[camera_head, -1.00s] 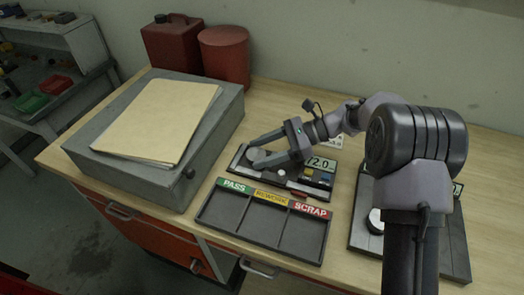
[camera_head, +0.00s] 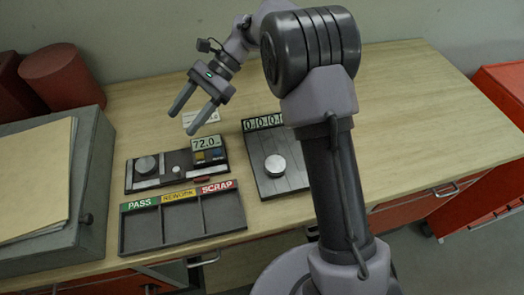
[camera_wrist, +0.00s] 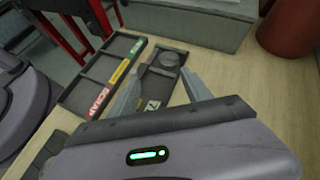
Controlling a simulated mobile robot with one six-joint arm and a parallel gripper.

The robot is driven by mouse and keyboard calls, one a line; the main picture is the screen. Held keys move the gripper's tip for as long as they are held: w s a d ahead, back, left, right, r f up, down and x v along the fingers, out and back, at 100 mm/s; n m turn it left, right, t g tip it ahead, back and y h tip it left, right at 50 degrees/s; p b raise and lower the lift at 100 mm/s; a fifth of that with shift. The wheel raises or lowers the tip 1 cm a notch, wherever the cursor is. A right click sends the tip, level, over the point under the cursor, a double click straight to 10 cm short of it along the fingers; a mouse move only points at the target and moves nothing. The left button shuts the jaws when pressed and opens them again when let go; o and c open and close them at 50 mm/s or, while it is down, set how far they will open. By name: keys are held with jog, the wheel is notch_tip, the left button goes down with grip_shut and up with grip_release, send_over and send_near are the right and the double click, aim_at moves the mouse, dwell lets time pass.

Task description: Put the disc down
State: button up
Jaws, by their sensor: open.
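A grey disc (camera_head: 146,165) lies on the left part of a dark gauge (camera_head: 172,182) whose display reads 72.0. It also shows in the wrist view (camera_wrist: 169,59). My gripper (camera_head: 182,122) is open and empty, raised above the bench behind the gauge and apart from the disc. In the wrist view its fingers (camera_wrist: 158,74) are spread, with the gauge seen between and beyond them. A second, brighter round piece (camera_head: 275,165) sits on a dark plate (camera_head: 287,184) with a row of number wheels, to the right.
An empty sorting tray (camera_head: 183,241) marked PASS, REWORK and SCRAP lies in front of the gauge. A grey box (camera_head: 95,195) with a folder (camera_head: 35,180) stands left. Red containers (camera_head: 62,75) stand behind it. The bench is clear at back right.

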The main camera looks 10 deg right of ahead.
jog(key=s+d+r+n+t+h, duration=0.2)
jog(key=s+d+r+t, duration=0.1)
jog(key=s+d+r, duration=0.3)
jog(key=s+d+r+n+t+h, duration=0.1)
jog(key=s+d+r+t+h, duration=0.25)
jog(key=s, duration=0.35)
jog(key=s+d+f+n+t+h, duration=0.2)
jog(key=s+d+n+t, duration=0.1)
jog(key=s+d, duration=0.5)
jog(key=s+t, duration=0.1)
jog(key=s, duration=0.1)
jog(key=shift+s, duration=0.35)
